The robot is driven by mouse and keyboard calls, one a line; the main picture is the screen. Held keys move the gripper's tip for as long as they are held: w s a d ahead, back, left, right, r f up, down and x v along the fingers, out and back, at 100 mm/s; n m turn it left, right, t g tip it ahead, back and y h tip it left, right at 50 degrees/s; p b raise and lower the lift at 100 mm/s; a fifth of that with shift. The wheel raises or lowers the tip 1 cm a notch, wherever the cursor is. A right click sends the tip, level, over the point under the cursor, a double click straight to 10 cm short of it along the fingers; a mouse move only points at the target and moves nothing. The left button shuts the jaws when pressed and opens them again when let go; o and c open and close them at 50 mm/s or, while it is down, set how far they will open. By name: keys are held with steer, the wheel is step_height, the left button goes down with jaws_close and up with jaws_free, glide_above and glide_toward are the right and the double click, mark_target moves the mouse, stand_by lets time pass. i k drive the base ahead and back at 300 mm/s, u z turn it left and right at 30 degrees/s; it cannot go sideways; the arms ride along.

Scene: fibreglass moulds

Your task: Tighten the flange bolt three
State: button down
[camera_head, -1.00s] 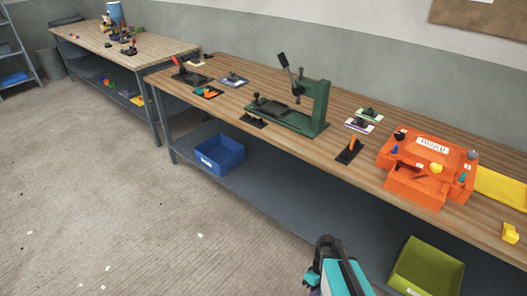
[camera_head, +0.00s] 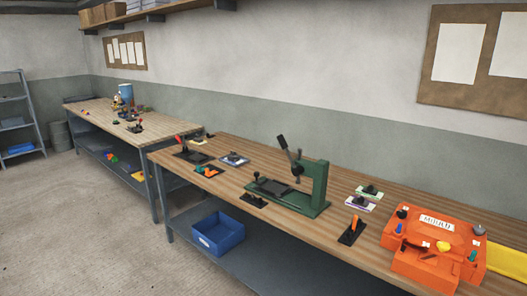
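The orange mould (camera_head: 425,268) sits on the near workbench at the right, with a white label plate (camera_head: 437,222) on its top. Several small coloured knobs or bolt heads stand around its flange. I see a black one (camera_head: 402,214) at the upper left, a yellow one (camera_head: 443,246) at the front middle, a blue one (camera_head: 473,256) at the right and a grey one (camera_head: 479,230) at the far right. Small white tags lie near some of them, but their numbers are too small to read, so I cannot tell which is bolt three. My gripper is not in view.
The wooden bench (camera_head: 300,228) also carries a green press (camera_head: 312,190), an orange-handled lever (camera_head: 353,230) and small fixtures. A yellow sheet (camera_head: 507,260) lies right of the mould. A blue bin (camera_head: 218,233) is on the lower shelf. The floor (camera_head: 90,235) at left is clear.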

mark_target(479, 231)
steer(key=u, duration=1.4)
steer(key=k, duration=0.1)
steer(key=z, duration=2.85)
steer(key=i, duration=0.2)
steer(key=u, duration=0.1)
steer(key=k, duration=0.2)
steer(key=z, duration=0.05)
